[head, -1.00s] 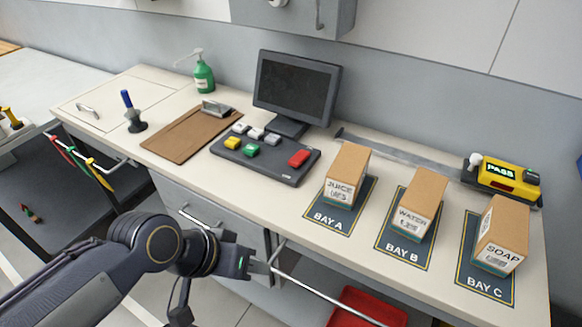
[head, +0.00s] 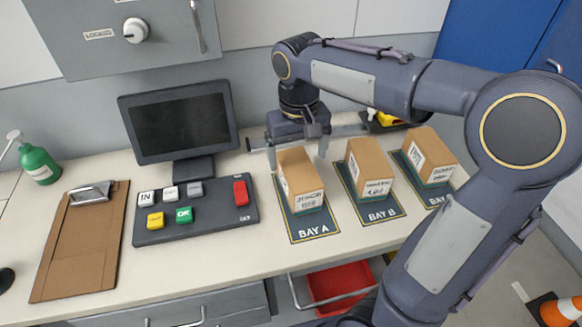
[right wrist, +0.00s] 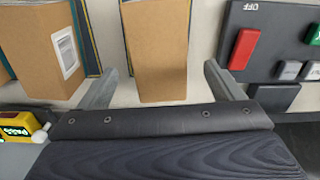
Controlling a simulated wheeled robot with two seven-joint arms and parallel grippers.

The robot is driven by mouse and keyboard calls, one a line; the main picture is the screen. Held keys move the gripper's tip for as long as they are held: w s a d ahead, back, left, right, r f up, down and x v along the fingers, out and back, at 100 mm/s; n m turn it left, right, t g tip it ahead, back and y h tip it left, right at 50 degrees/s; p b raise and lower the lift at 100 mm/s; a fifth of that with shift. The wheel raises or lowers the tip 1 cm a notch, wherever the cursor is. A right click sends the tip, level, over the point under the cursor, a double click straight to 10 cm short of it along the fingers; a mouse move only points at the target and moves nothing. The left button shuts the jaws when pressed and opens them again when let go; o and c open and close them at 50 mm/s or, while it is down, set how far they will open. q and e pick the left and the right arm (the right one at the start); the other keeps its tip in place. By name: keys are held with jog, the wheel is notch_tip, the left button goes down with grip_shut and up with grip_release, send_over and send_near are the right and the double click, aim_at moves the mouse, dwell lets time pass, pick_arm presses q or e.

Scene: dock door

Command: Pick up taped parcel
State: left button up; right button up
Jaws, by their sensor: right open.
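Three brown cartons stand on dark bay mats in the head view: one on BAY A (head: 299,178), one on BAY B (head: 369,165) and one on BAY C (head: 430,155). Each shows a teal strip low on its side; I cannot tell which is the taped parcel. My right gripper (head: 297,150) is open at the far end of the BAY A carton, with a finger on each side. In the right wrist view that carton (right wrist: 156,45) lies between the spread fingers (right wrist: 162,82), with gaps on both sides. My left gripper is not in view.
A button console (head: 195,210) and monitor (head: 180,122) stand left of BAY A. The BAY B carton (right wrist: 40,45) is close beside one finger in the wrist view. A yellow device (right wrist: 16,126) is at the back. A red bin (head: 338,284) is below the counter.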

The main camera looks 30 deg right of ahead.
aim_at(299, 168)
notch_tip(299, 168, down, 7)
jog(key=shift+s+f, duration=0.1)
jog(key=shift+s, duration=0.05)
jog(key=shift+c, duration=0.5)
jog(key=c, duration=1.2)
